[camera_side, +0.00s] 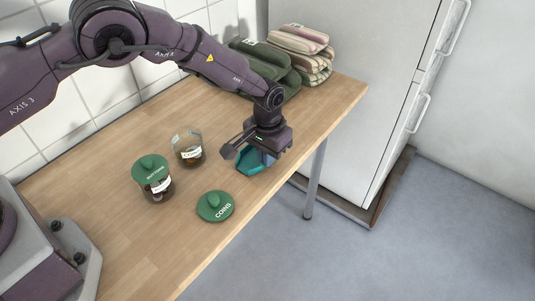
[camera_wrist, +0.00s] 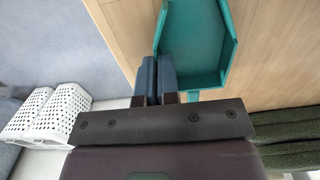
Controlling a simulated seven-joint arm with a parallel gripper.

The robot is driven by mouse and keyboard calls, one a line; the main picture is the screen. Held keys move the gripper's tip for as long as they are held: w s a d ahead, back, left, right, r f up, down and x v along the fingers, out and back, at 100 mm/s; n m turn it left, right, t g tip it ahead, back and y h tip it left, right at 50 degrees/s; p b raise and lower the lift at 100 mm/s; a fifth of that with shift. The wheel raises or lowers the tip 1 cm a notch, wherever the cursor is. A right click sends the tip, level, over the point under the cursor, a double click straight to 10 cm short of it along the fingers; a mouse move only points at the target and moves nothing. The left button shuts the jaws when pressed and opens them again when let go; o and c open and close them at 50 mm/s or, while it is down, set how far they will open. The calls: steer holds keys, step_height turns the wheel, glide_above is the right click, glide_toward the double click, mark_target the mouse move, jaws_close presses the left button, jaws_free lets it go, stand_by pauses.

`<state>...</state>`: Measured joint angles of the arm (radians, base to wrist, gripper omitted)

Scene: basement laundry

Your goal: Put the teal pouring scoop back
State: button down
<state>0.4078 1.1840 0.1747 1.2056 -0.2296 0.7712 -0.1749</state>
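The teal pouring scoop (camera_side: 252,164) is below my gripper (camera_side: 248,152) near the table's front edge in the side view. In the wrist view the scoop (camera_wrist: 200,40) has an open tray with raised walls, and a piece of its handle (camera_wrist: 205,95) shows by the dark gripper bar. The blue finger pads of my gripper (camera_wrist: 157,75) are close together at the scoop's left rear wall, one pad outside and one inside, so they look shut on that wall. The contact itself is hidden. I cannot tell whether the scoop touches the table.
An open glass jar (camera_side: 189,150) stands left of the scoop. A jar with a green lid (camera_side: 153,180) stands farther left. A loose green lid marked COINS (camera_side: 215,207) lies near the front edge. Folded towels (camera_side: 299,55) are at the back. White baskets (camera_wrist: 45,115) stand below.

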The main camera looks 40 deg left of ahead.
steer(key=shift+f, duration=0.2)
steer(key=c, duration=1.4)
jaws_free()
steer(key=shift+o, duration=0.2)
steer(key=shift+r, duration=0.1)
